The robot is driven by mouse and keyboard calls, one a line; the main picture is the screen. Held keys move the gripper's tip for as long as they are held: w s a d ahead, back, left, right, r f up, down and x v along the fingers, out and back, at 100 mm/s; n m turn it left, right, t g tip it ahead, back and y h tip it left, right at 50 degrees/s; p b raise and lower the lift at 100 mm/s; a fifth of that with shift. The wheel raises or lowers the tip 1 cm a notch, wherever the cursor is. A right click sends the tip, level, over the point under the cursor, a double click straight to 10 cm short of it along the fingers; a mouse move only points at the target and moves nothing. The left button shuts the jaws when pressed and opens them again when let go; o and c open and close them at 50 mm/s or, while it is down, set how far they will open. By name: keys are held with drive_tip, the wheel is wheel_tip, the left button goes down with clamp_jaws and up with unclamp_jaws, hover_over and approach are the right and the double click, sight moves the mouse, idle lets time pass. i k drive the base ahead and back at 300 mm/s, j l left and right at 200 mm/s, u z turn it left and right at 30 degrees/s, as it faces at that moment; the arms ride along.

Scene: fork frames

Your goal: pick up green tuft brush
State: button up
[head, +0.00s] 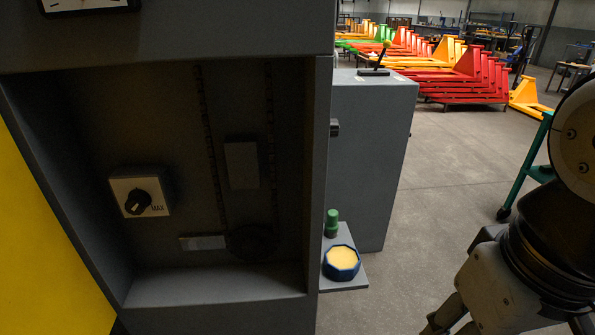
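A small green upright object (331,223) stands on a low grey ledge (349,284) at the right side of the grey cabinet; its fine shape is too small to tell. On top of the farther grey cabinet is a dark object with a thin stem and a yellow-green tip (387,44). I cannot tell for certain which of the two is the green tuft brush. My gripper (452,318) is at the lower right, apart from both. It is partly cut off by the bottom edge, so its opening does not show clearly.
A blue container with a pale yellow top (341,262) sits in front of the green object. The near cabinet (220,287) has a recess with a black knob (138,202). Red and orange pallet jacks (465,85) stand far back. Open floor (430,225) lies right of the cabinets.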

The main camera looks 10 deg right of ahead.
sight(332, 225)
drive_tip(key=i+l+z, duration=0.2)
drive_tip(key=i+l, duration=0.25)
drive_tip(key=i+l+z, duration=0.25)
drive_tip(key=i+l, duration=0.15)
drive_tip(key=i, duration=0.3)
